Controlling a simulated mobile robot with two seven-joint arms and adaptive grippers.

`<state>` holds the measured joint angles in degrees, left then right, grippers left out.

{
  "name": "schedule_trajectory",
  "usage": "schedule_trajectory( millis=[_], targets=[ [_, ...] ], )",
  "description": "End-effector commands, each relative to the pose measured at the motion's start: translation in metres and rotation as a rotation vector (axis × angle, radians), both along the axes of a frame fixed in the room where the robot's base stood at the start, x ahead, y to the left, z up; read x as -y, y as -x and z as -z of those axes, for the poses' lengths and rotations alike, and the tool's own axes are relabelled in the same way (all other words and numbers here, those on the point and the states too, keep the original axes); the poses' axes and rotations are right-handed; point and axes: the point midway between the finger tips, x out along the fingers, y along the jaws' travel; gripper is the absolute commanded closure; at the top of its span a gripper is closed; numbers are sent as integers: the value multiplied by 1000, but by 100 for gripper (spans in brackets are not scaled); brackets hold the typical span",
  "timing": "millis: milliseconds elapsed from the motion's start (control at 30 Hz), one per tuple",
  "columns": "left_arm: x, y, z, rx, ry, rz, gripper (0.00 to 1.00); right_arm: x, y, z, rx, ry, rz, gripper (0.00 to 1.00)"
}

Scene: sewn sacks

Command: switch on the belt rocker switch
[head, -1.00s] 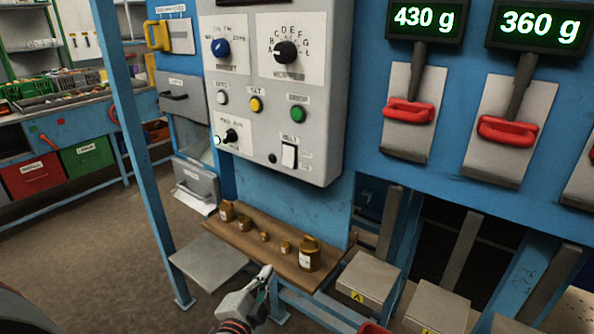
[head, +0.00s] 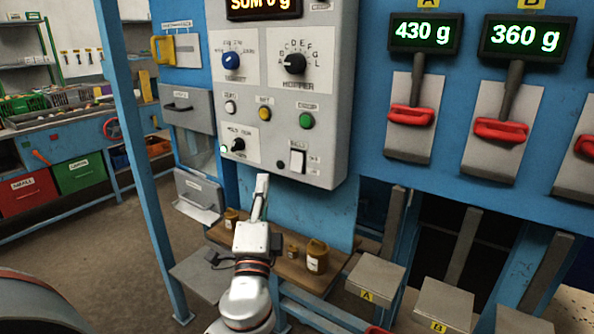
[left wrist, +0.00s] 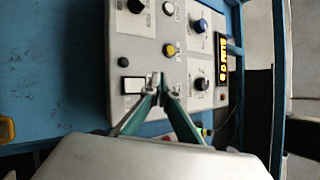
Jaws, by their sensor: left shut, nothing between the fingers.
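The belt rocker switch (head: 297,160) is a white rocker in a dark frame, low on the right of the grey control panel (head: 337,130). It also shows in the left wrist view (left wrist: 133,86), where the picture is turned sideways. I cannot tell which way the rocker is tipped. My left gripper (head: 262,183) points upward just below the panel's lower edge, left of and lower than the rocker. Its fingertips (left wrist: 157,78) are together and empty, appearing beside the rocker in the wrist view, apart from it in the head view. My right gripper is not in view.
The panel also carries a blue knob (head: 231,59), a black selector (head: 294,64), a yellow button (head: 264,114), a green button (head: 306,121) and a black toggle (head: 238,145). Brass weights stand on a wooden shelf (head: 284,267) below. Red handles (head: 411,115) are at right.

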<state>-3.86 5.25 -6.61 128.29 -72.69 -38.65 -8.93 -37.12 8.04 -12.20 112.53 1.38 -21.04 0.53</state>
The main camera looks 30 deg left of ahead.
Motion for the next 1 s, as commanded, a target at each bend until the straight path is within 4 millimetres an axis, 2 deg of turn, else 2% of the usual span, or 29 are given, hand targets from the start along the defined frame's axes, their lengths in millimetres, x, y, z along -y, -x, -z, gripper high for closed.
schedule_trajectory(
  millis=[200,333,800,1000],
  targets=[
    [0,-2,1,-1,1,1,100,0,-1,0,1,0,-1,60],
    [1,-10,1,1,1,2,100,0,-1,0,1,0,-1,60],
    [6,-68,10,1,2,1,100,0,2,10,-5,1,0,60],
    [7,-83,12,-1,2,1,100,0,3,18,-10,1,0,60]
  ],
)
